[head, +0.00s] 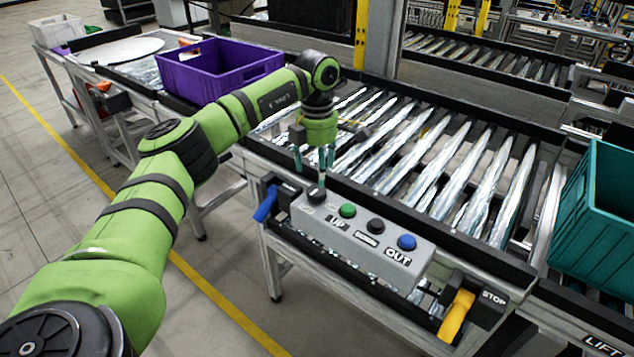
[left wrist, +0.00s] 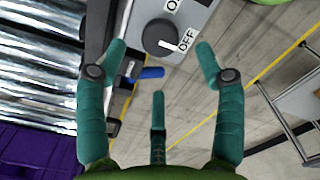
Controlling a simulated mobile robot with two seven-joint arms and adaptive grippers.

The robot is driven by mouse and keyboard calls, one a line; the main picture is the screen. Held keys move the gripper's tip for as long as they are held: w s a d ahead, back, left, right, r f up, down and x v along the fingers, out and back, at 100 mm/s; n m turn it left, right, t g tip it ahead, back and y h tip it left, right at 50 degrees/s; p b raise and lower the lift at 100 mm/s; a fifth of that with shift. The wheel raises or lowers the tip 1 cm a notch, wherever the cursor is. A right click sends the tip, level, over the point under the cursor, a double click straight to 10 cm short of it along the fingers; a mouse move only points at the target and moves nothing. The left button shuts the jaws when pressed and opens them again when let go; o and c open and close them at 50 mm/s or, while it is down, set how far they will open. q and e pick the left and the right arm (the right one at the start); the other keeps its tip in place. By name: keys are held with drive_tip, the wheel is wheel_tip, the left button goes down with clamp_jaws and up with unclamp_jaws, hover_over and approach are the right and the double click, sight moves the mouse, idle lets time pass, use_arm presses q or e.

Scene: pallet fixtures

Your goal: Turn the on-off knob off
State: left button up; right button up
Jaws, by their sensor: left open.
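The on-off knob (head: 316,195) is a dark round dial at the left end of a grey control box (head: 355,235). In the left wrist view the knob (left wrist: 160,38) shows a white pointer mark on the side towards the OFF label; the ON label is partly cut off. My left gripper (head: 314,165) points down just above the knob, with its teal fingers open. In the left wrist view the spread fingers (left wrist: 160,65) frame the knob from below and appear apart from it. My right gripper is not in view.
The box also has a green button (head: 347,211), a black button (head: 375,226) and a blue button (head: 407,242). A blue handle (head: 266,204) sticks out left of it, a yellow one (head: 457,315) at right. Rollers (head: 430,165) lie behind; a purple crate (head: 220,70) stands at back left.

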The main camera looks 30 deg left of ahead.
sight(317, 190)
use_arm(q)
wheel_tip(317, 190, up, 5)
drive_tip(key=shift+r, duration=0.2)
idle(0.6)
